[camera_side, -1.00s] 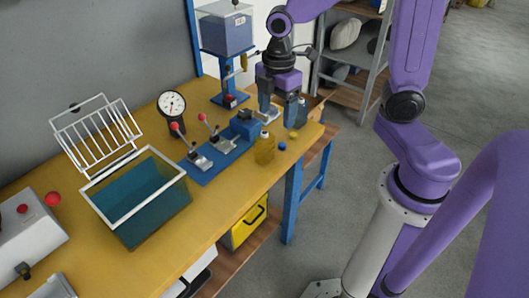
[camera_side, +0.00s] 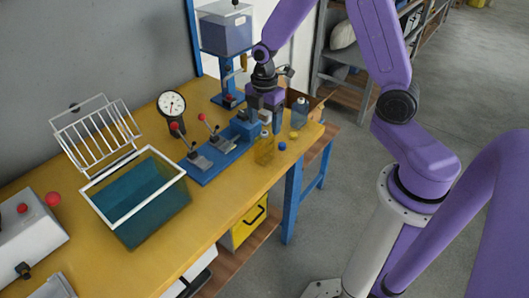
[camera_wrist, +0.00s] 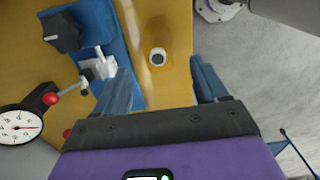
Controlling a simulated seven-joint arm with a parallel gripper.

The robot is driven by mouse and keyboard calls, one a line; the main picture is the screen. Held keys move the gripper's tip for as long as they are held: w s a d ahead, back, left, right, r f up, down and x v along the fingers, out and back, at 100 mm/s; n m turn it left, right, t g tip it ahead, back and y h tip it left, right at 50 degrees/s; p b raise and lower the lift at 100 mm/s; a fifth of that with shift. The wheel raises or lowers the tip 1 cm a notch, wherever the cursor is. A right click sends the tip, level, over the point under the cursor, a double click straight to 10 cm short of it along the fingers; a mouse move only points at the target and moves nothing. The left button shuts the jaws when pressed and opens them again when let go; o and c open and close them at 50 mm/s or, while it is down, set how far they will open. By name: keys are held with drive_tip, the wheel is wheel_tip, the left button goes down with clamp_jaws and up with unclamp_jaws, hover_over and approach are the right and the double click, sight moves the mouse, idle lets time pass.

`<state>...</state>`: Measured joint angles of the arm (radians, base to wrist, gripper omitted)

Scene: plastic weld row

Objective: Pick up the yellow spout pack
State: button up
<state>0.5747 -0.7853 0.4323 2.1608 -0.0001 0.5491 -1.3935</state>
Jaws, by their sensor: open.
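The yellow spout pack (camera_side: 264,151) stands upright near the front edge of the bench in the side view. It is see-through yellow with a pale spout on top. In the wrist view I look down on its round, dark-centred spout (camera_wrist: 157,57), with the yellow body (camera_wrist: 168,86) blending into the bench colour. My gripper (camera_side: 266,117) is open and points down, just above and behind the pack in the side view. In the wrist view its two blue-grey fingers (camera_wrist: 162,85) lie to either side of the pack. No contact with the pack is visible.
A blue-grey pack (camera_side: 300,115) stands right of my gripper. A blue cap (camera_side: 283,146) and a yellow cap (camera_side: 293,135) lie by the bench edge. The blue clamp fixture (camera_side: 215,160) with red-knobbed levers is close on the left. A dial gauge (camera_side: 172,104) and a teal tank (camera_side: 140,205) stand farther left.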

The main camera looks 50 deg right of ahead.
sight(265, 144)
drive_tip(key=shift+w+d+f, duration=0.1)
drive_tip(key=shift+w+f, duration=0.05)
drive_tip(key=shift+f, duration=4.65)
drive_tip(key=c, duration=1.1)
